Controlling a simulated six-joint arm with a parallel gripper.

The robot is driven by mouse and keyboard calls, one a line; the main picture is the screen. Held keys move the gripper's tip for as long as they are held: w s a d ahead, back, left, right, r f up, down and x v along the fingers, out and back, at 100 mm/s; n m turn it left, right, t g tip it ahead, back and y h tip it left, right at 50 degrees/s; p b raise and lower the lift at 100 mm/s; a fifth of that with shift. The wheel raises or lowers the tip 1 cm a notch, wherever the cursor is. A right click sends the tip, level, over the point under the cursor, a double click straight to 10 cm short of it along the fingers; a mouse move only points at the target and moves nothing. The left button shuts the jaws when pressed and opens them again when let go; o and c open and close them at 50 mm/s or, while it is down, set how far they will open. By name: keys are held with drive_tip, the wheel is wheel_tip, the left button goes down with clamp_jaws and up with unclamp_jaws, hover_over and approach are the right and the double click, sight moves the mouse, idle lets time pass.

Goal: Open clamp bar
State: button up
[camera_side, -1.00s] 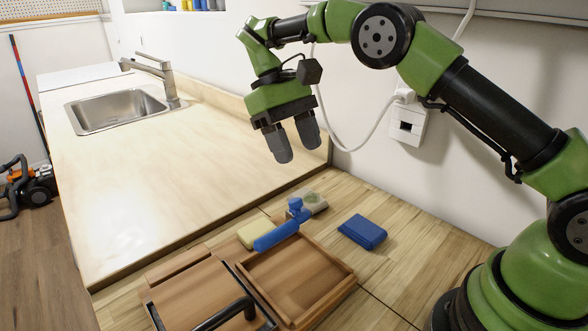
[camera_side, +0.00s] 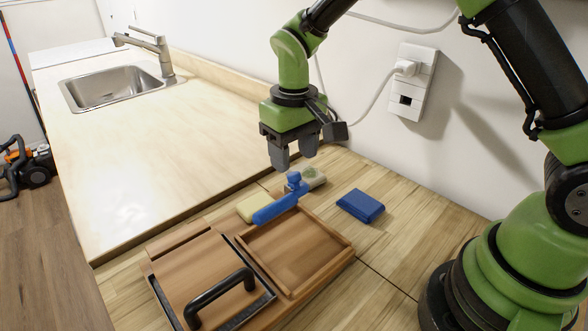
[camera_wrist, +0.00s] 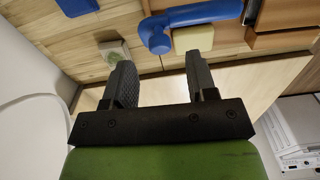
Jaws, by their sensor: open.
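A blue bar with a rounded knob (camera_side: 278,207), which looks like the clamp bar, lies slanted at the far edge of a wooden box in the side view. Its knob end points away, toward my gripper. The blue bar also shows at the top of the wrist view (camera_wrist: 205,14). My gripper (camera_side: 294,158) points down above and just beyond the knob, with its two fingers apart and nothing between them. In the wrist view, the fingers of my gripper (camera_wrist: 160,66) frame the area just past the knob, not touching it.
The wooden box has an empty tray (camera_side: 297,250) and a lid with a black handle (camera_side: 219,297). A yellow block (camera_side: 250,206), a pale block with a green patch (camera_side: 314,177) and a blue block (camera_side: 361,205) lie nearby. The counter with the sink (camera_side: 115,88) is clear.

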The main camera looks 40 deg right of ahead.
sight(293, 173)
drive_tip(key=shift+f, duration=2)
clamp_jaws()
drive_tip(key=shift+w, duration=0.1)
drive_tip(key=shift+w+d+r+g, duration=0.15)
drive_tip(key=shift+w+g, duration=0.3)
drive_tip(key=shift+g, duration=0.3)
drive_tip(key=shift+w+a+r+g, duration=0.1)
drive_tip(key=shift+w+g, duration=0.3)
drive_tip(key=shift+g, duration=0.4)
drive_tip(key=shift+w+d+r+g, duration=0.15)
drive_tip(key=shift+w+g, duration=0.3)
drive_tip(key=shift+g, duration=0.3)
